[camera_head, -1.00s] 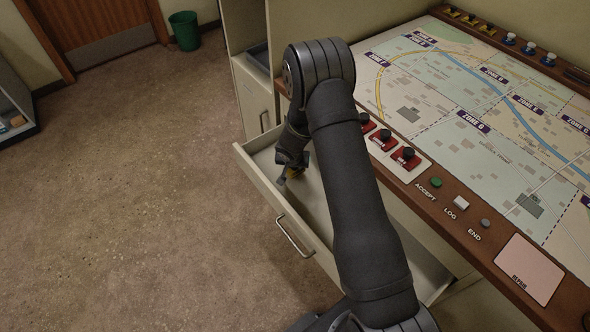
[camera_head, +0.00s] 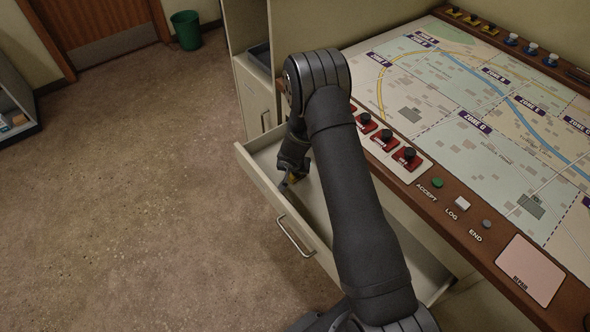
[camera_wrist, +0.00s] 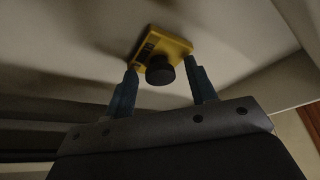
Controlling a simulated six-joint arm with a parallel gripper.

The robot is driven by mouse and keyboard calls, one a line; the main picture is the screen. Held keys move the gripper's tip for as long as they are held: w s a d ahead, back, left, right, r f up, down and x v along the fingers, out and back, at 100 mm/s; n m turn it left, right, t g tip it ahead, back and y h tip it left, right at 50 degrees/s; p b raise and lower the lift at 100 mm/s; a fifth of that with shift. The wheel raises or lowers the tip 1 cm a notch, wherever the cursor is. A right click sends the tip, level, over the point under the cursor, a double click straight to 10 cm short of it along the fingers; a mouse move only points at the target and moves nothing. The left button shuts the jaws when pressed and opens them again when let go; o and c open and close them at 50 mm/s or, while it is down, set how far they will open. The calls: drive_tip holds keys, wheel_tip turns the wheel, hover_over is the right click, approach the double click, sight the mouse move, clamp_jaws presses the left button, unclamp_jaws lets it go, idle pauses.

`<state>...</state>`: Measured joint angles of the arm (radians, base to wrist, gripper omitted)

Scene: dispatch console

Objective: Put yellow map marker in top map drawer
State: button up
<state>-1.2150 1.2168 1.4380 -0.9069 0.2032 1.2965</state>
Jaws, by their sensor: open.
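The top map drawer (camera_head: 262,188) is pulled open below the map console. My gripper (camera_head: 287,182) is down inside it, near its far end. The yellow map marker (camera_head: 294,178) shows as a small patch of yellow beside my fingers, mostly hidden by my arm. In the wrist view the marker (camera_wrist: 173,46) is a yellow plate with a black knob, lying on the pale drawer floor (camera_wrist: 75,30). My open fingers (camera_wrist: 161,70) stand apart on either side of the knob, their tips near the plate's edge. I cannot tell whether they touch it.
The map console (camera_head: 440,195) lies right of the drawer, with red markers (camera_head: 385,139) along its near edge. Yellow markers (camera_head: 470,20) and blue-white ones (camera_head: 530,48) line its far edge. A cabinet (camera_head: 255,95) stands beyond the drawer. Floor to the left is clear.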

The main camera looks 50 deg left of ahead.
drive_tip(key=shift+r, duration=0.1)
drive_tip(key=shift+r, duration=0.25)
drive_tip(key=v, duration=1.1)
drive_tip(key=shift+s+d+r, duration=0.15)
drive_tip(key=shift+r, duration=0.1)
drive_tip(key=x, duration=1.2)
drive_tip(key=shift+f, duration=0.15)
drive_tip(key=shift+r, duration=0.25)
